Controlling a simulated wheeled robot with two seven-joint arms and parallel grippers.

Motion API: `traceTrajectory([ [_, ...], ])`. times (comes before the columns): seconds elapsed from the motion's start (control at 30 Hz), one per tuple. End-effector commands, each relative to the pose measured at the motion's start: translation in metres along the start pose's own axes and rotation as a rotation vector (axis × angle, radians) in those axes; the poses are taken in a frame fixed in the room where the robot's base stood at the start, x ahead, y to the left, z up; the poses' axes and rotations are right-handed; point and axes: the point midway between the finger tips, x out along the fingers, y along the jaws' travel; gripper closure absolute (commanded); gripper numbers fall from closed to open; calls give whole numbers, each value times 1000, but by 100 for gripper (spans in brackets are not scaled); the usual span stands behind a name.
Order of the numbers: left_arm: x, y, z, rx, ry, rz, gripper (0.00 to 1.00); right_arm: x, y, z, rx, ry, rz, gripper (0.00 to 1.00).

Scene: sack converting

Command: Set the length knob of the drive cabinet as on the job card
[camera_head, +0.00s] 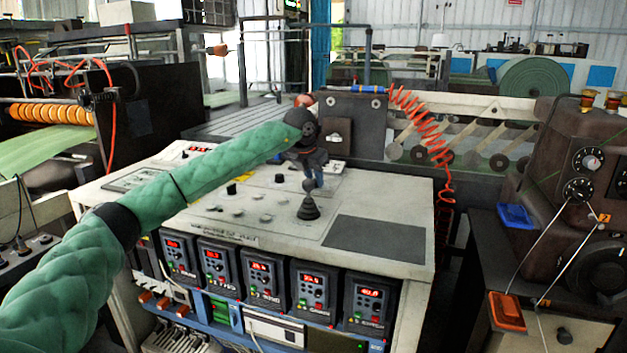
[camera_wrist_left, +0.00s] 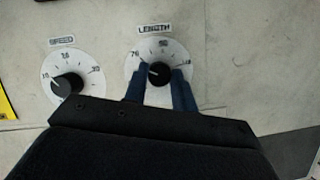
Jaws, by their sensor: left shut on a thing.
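The drive cabinet (camera_head: 265,215) stands in front of me with a pale sloping top panel. In the left wrist view the length knob (camera_wrist_left: 159,73) is black on a white dial (camera_wrist_left: 158,50) under a LENGTH label. My left gripper (camera_wrist_left: 160,85) has its two blue fingers on either side of this knob and is shut on it. In the head view my left gripper (camera_head: 313,182) reaches down to the panel and hides the knob. The job card cannot be made out. My right gripper is not in view.
The speed knob (camera_wrist_left: 69,84) sits on its own dial left of the length knob. A black joystick with a rubber boot (camera_head: 309,208) stands on the panel close to my gripper. A dark mat (camera_head: 375,238) lies at the right of the top.

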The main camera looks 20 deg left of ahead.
Motion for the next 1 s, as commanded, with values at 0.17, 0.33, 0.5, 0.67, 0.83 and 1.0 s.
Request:
traceTrajectory([
  [0.17, -1, 0, 1, -106, 0, 45, 96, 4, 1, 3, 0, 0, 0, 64],
  [0.33, -2, 0, 2, -176, 3, 75, 96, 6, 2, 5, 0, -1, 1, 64],
  [0.5, -2, -1, 2, -216, 4, 89, 96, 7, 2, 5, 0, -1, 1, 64],
  [0.67, -2, -1, 2, -230, 6, 96, 96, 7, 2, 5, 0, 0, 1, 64],
  [0.83, -2, 0, 2, -232, 6, 96, 96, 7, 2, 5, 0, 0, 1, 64],
  [1.0, -2, 0, 2, -232, 6, 96, 96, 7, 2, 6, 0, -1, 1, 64],
])
